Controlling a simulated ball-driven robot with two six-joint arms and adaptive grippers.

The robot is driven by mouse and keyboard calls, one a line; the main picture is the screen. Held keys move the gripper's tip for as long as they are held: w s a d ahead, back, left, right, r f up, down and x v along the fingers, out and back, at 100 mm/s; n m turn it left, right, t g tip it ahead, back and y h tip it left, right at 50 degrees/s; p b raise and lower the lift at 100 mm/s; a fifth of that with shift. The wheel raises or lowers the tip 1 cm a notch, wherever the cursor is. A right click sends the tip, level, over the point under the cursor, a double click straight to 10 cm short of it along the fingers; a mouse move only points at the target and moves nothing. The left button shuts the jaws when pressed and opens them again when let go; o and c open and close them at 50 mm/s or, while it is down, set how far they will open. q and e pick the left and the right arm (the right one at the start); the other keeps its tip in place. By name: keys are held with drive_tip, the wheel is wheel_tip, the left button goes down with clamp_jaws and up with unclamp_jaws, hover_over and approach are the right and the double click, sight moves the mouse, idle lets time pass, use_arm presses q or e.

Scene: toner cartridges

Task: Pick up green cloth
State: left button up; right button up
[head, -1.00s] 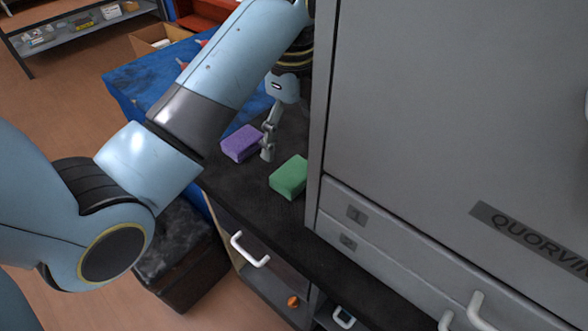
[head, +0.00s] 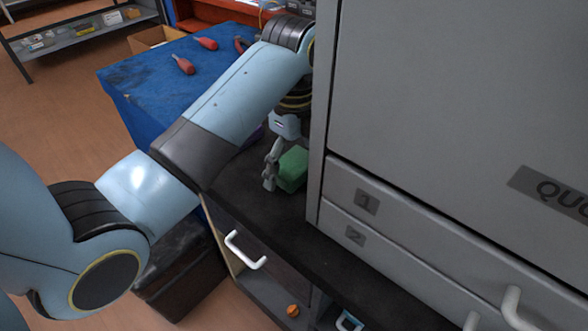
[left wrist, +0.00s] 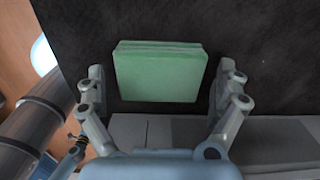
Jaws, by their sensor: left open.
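The green cloth (head: 293,169) is a folded block lying on the dark counter top, close to the grey machine's side. In the left wrist view the green cloth (left wrist: 160,72) lies between the two spread fingers of my left gripper (left wrist: 158,95), with a gap on each side. In the head view my left gripper (head: 274,168) points down beside the cloth and overlaps its left edge; only part of it shows. The purple cloth is almost fully hidden behind my left arm. My right gripper is not in view.
The large grey machine (head: 420,90) stands right beside the cloth and limits room there. The dark counter (head: 275,228) is clear in front. A blue table (head: 140,78) with red-handled tools (head: 183,65) is behind my arm. A drawer with a white handle (head: 245,250) is below.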

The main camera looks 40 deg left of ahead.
sight(294, 163)
use_arm(q)
drive_tip(key=c, duration=0.9)
drive_tip(key=shift+r, duration=0.1)
wheel_tip(294, 163, up, 9)
drive_tip(key=p, duration=0.4)
drive_tip(key=shift+r+p, duration=0.15)
drive_tip(key=shift+p, duration=0.25)
drive_tip(key=shift+r+p, duration=0.35)
drive_tip(key=shift+p, duration=0.05)
drive_tip(key=shift+f, duration=0.1)
